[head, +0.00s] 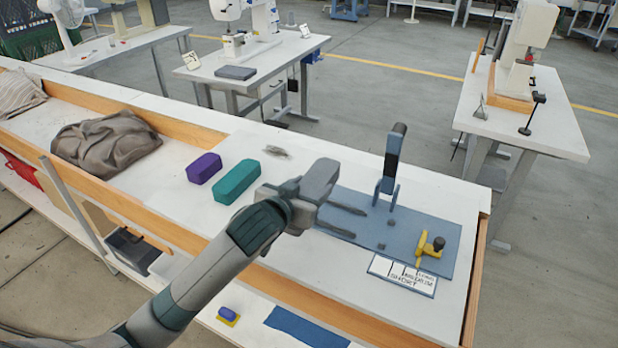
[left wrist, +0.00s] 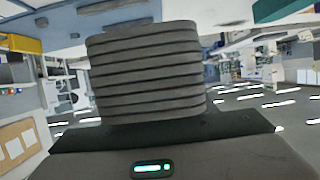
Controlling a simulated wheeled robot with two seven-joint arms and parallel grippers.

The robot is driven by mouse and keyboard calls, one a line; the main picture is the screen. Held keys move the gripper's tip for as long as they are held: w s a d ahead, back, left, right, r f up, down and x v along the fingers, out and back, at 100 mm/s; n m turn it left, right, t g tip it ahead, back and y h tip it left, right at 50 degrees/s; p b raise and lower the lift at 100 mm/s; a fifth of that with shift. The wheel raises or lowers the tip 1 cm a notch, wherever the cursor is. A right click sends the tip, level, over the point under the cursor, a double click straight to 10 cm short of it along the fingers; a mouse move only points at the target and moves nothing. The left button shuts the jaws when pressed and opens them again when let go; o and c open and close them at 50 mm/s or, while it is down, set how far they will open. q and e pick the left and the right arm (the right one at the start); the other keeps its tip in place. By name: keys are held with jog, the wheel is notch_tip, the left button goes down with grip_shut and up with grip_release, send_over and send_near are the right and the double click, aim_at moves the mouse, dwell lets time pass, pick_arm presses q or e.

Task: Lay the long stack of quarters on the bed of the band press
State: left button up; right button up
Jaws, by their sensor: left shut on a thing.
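My left gripper (head: 342,220) reaches in from the left, over the left part of the blue mat (head: 440,228). Its two dark fingers point right, and what lies between them is hard to make out in the head view. In the left wrist view a grey block of several layers (left wrist: 148,72) fills the middle, close to the gripper body. It looks like the stack of quarters, but I cannot tell its length. A blue upright tool with a dark handle (head: 388,170) stands on the mat. I cannot tell which thing is the band press. My right gripper is not in view.
A purple block (head: 204,168) and a teal block (head: 236,181) lie left of my gripper. A yellow clamp-like piece (head: 428,248) and a lettered card (head: 402,275) are at the mat's front right. A crumpled brown cloth (head: 106,143) lies farther left. The white bench is clear right of the mat.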

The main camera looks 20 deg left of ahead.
pick_arm(q)
jog(key=shift+n+y, duration=0.7)
jog(key=shift+y, duration=0.1)
jog(key=v, duration=0.3)
jog(key=f+v, duration=0.1)
jog(key=v, duration=0.2)
jog(key=d+v, duration=0.1)
jog(key=v, duration=0.2)
jog(key=shift+s+f, duration=0.2)
jog(key=shift+s, duration=0.3)
jog(key=shift+s+a+r, duration=0.1)
jog(key=shift+s, duration=0.35)
